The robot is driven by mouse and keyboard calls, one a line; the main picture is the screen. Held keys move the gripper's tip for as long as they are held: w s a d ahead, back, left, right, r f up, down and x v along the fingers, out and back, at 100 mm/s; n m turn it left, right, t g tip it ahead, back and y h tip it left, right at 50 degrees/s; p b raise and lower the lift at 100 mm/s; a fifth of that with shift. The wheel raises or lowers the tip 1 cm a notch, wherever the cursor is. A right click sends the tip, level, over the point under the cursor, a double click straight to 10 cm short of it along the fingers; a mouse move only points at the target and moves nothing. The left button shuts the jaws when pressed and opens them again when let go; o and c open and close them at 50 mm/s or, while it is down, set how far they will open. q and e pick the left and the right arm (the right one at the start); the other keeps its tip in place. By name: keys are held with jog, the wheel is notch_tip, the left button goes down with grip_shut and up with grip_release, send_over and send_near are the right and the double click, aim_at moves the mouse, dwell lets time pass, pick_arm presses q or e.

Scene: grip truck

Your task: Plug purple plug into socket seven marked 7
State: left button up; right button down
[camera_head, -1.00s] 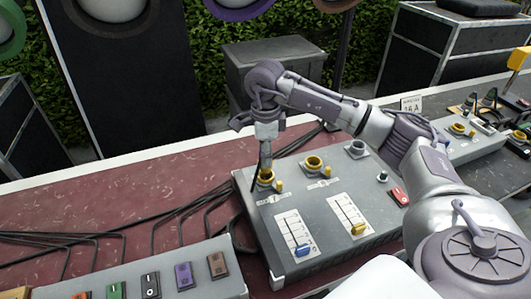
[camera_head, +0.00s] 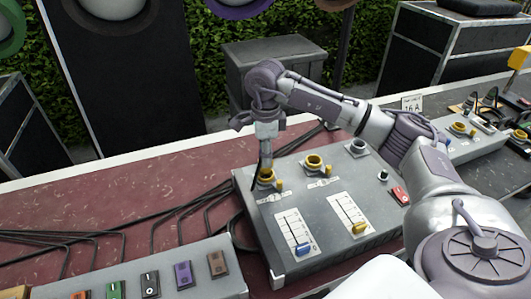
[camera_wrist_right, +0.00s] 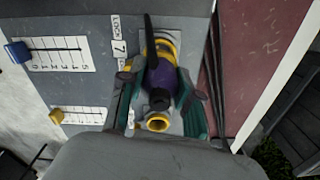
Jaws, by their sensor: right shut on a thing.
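My right gripper (camera_head: 266,158) points down over the left yellow-ringed socket (camera_head: 266,176) on the grey box. In the right wrist view, its green-padded fingers (camera_wrist_right: 160,88) are shut on the purple plug (camera_wrist_right: 158,78), which has a black cable. The plug overlaps a yellow-ringed socket (camera_wrist_right: 166,46) beside the label 7 (camera_wrist_right: 119,47). The fingers and plug cover much of this socket, so I cannot tell how deep the plug sits. A second yellow-ringed socket (camera_wrist_right: 157,122) shows below the plug in that view. My left gripper is not in view.
The grey box (camera_head: 325,205) also carries another yellow-ringed socket (camera_head: 314,162), a blue slider (camera_head: 303,250), a yellow slider (camera_head: 358,228) and a red switch (camera_head: 400,196). Black cables (camera_head: 205,205) lie on the red table (camera_head: 120,195). A panel with coloured switches (camera_head: 183,275) stands at the front left.

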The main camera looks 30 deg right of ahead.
jog(key=shift+f+b, duration=1.4)
jog(key=shift+f, duration=0.4)
dwell(0.6)
jog(key=c, duration=0.7)
grip_release()
jog(key=o, duration=0.3)
jog(key=shift+r, duration=0.15)
jog(key=shift+r+p, duration=1.65)
jog(key=shift+r, duration=0.8)
